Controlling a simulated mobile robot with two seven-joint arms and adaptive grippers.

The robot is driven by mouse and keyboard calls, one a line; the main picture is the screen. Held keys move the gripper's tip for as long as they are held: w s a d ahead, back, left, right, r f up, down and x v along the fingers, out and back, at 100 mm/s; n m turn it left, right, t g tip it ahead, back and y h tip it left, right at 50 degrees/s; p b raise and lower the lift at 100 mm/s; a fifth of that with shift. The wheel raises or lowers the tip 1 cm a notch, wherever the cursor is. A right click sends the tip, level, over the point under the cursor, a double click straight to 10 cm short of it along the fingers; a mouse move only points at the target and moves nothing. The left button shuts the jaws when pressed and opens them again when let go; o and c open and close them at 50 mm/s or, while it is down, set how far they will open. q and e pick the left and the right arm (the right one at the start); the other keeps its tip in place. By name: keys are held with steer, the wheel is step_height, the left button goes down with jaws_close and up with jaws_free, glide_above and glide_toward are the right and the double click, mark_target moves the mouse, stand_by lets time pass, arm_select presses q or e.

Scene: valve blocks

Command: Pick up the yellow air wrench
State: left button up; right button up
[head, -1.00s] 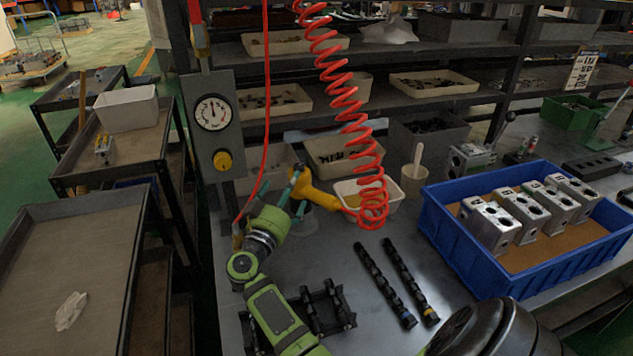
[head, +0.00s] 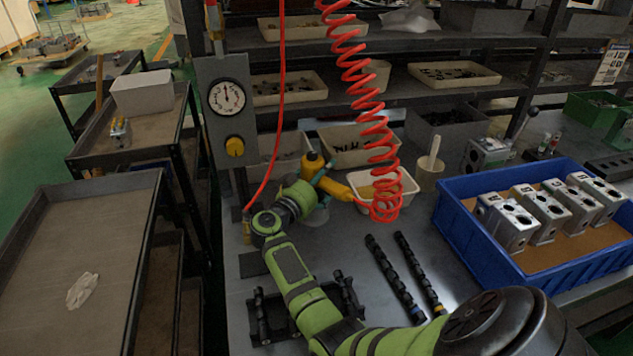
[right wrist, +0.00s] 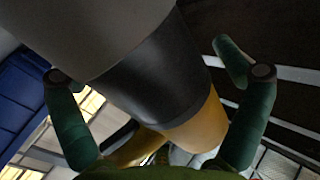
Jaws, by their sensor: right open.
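The yellow air wrench (head: 338,188) is at the bench's back, just right of the gauge panel, tilted, beside the lower end of the coiled red hose (head: 378,150). My right gripper (head: 321,184) is at it, with a teal finger showing against the yellow body. In the right wrist view the wrench's grey, black and yellow body (right wrist: 160,80) runs diagonally between the two spread green fingers of my right gripper (right wrist: 160,75). The gripper is open, and I see no clear grip on the wrench. My left gripper is not in view.
A gauge panel (head: 228,160) stands close left of the wrench. Pale bins (head: 345,147) and a cup (head: 428,177) are behind and to the right. Black shafts (head: 395,275) and a blue crate (head: 478,246) with metal blocks occupy the bench in front and right.

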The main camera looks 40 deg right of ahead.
steer(key=c, duration=1.5)
steer(key=shift+w+d+r, duration=0.1)
steer(key=shift+r, duration=0.15)
steer(key=shift+c, duration=0.2)
